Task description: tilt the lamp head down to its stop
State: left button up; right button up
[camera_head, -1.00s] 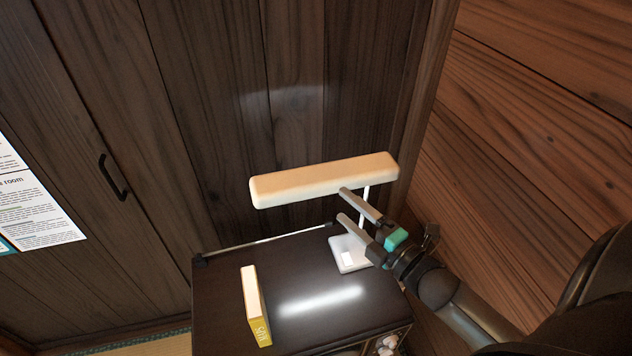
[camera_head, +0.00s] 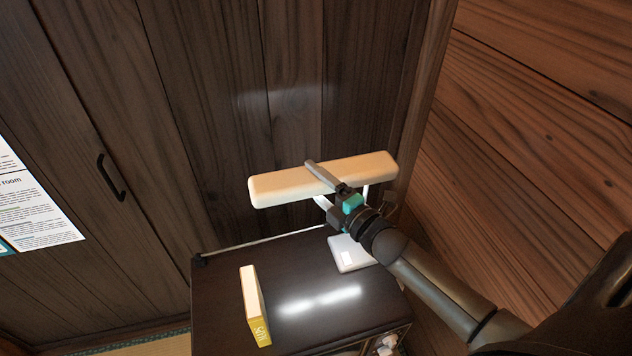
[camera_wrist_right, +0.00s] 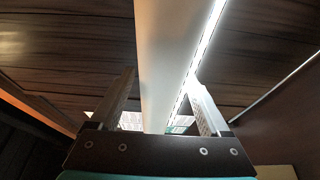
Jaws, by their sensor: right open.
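The lamp has a long cream head (camera_head: 275,188) running roughly level, its right end slightly higher, above a dark cabinet. Its white base (camera_head: 345,257) stands on the cabinet top, and its thin post is mostly hidden behind my right arm. My right gripper (camera_head: 314,183) is open at the right-of-middle part of the head, with one finger over its top and the other below it. In the right wrist view the lamp head (camera_wrist_right: 160,60) lies between the two spread fingers (camera_wrist_right: 161,92), with a bright lit strip along one side. I cannot tell whether a finger touches it. My left gripper is not in view.
The dark cabinet (camera_head: 225,310) carries a yellow book (camera_head: 254,305) standing upright left of the lamp base. A dark wooden door with a black handle (camera_head: 110,178) is behind. A wood plank wall (camera_head: 540,140) is at the right.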

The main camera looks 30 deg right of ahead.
jog(key=shift+c, duration=0.2)
grip_shut()
dwell(0.4)
dwell(0.8)
